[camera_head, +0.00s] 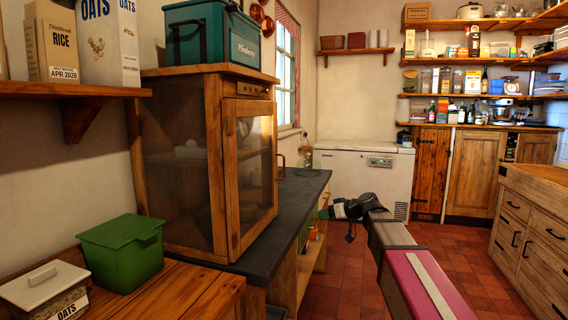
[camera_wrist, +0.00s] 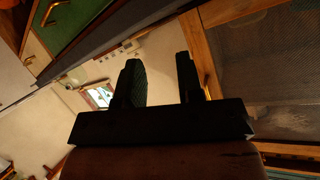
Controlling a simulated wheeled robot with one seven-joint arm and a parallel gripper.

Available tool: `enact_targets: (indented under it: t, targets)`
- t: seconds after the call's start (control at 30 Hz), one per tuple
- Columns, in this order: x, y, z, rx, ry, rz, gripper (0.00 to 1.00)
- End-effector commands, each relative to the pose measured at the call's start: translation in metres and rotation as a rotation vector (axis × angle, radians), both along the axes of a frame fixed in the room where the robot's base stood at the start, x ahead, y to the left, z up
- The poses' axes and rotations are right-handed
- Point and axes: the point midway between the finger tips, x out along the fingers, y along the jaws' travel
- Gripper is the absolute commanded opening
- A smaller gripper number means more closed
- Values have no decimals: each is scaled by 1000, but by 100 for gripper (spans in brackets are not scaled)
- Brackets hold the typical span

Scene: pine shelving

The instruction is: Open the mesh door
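The mesh door (camera_head: 252,170) is the wood-framed front of a pine cabinet (camera_head: 215,150) standing on a dark counter. It looks closed or nearly so; I cannot tell if there is a small gap. In the wrist view, a mesh panel in a wooden frame (camera_wrist: 265,70) fills the right side. My gripper (camera_wrist: 158,64) is open, with two dark fingers apart and nothing visible between them. The right finger appears close to the wooden frame; contact cannot be told. In the head view my gripper (camera_head: 338,211) is beyond the counter's right edge, to the right of the cabinet.
A teal box (camera_head: 212,38) sits on top of the cabinet. A green tub (camera_head: 122,255) and a lidded oats jar (camera_head: 45,290) stand on the wooden surface at the front left. A white chest freezer (camera_head: 365,170) stands behind. The tiled floor (camera_head: 335,285) is open right of the counter.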

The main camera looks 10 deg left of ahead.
Motion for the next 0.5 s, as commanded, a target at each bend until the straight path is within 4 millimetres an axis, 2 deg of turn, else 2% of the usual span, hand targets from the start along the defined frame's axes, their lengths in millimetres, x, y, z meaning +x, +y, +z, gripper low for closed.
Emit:
enact_targets:
  t: [0.03, 0.1, 0.2, 0.33, 0.4, 0.5]
  targets:
    - [10, 16, 34, 51, -70, 33, 34]
    - [13, 33, 75, 117, -159, 75, 34]
    - [15, 51, 124, 197, -267, 114, 34]
    - [13, 65, 167, 268, -361, 145, 34]
    - [12, 69, 179, 290, -389, 154, 34]
    - [13, 74, 188, 305, -408, 159, 34]
